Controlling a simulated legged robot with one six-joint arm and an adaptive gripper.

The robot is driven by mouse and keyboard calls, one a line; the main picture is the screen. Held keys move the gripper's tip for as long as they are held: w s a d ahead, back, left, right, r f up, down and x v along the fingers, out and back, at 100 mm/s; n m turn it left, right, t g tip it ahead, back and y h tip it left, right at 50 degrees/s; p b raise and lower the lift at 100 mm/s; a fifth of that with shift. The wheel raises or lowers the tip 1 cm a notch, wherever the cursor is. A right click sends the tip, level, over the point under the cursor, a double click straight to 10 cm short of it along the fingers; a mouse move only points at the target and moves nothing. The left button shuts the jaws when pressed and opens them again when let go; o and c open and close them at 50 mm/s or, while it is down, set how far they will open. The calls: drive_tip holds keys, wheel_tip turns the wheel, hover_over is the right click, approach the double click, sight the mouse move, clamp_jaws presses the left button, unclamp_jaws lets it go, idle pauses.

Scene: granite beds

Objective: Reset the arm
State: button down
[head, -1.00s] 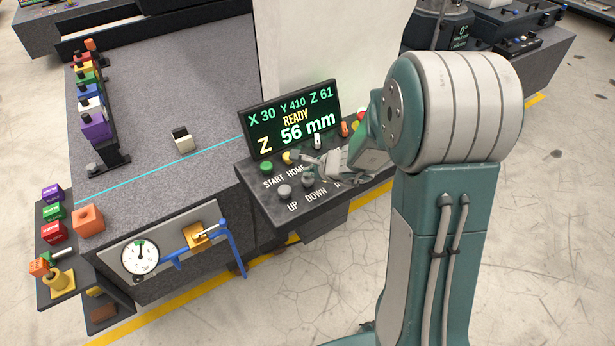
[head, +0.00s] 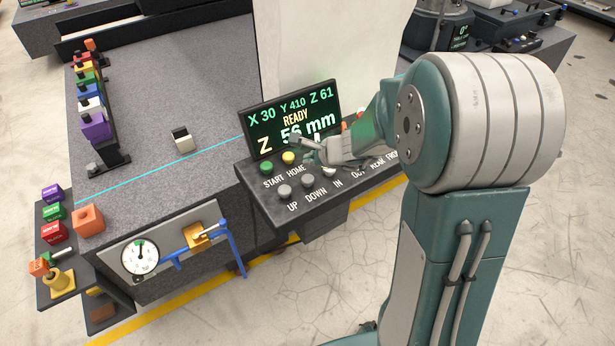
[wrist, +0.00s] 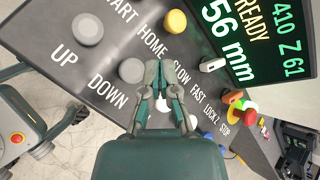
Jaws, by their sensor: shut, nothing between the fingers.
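My gripper (head: 304,150) is shut and empty. In the head view it hangs over the control panel (head: 258,207), in front of the lower right of the display (head: 270,112), and hides part of the "56 mm" reading. In the wrist view the closed fingers (wrist: 158,68) point at the panel near the HOME and SLOW labels, beside a grey button (wrist: 131,70). A gap to the panel cannot be judged exactly. The display reads X 30, Y 410, Z 61, READY.
Green START (head: 266,168) and yellow HOME (head: 288,158) buttons sit close to the gripper. The granite bed (head: 190,70) carries a small black-and-white block (head: 183,141) and a rack of coloured blocks (head: 94,127). A white column (head: 335,50) stands behind the panel.

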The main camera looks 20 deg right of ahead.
drive_tip(key=shift+r, duration=0.75)
drive_tip(key=s+a+r+n+g, duration=0.2)
drive_tip(key=s+a+r+n, duration=0.3)
drive_tip(key=s+r+n, duration=0.5)
drive_tip(key=s+d+r+n+h, duration=0.1)
drive_tip(key=s+d+n+h, duration=0.1)
drive_tip(key=s+n, duration=0.3)
drive_tip(key=s+d+r+n+h, duration=0.2)
drive_tip(key=s+n, duration=0.4)
drive_tip(key=s, duration=0.6)
drive_tip(key=shift+s+d+h, duration=0.15)
drive_tip(key=shift+d+h, duration=0.15)
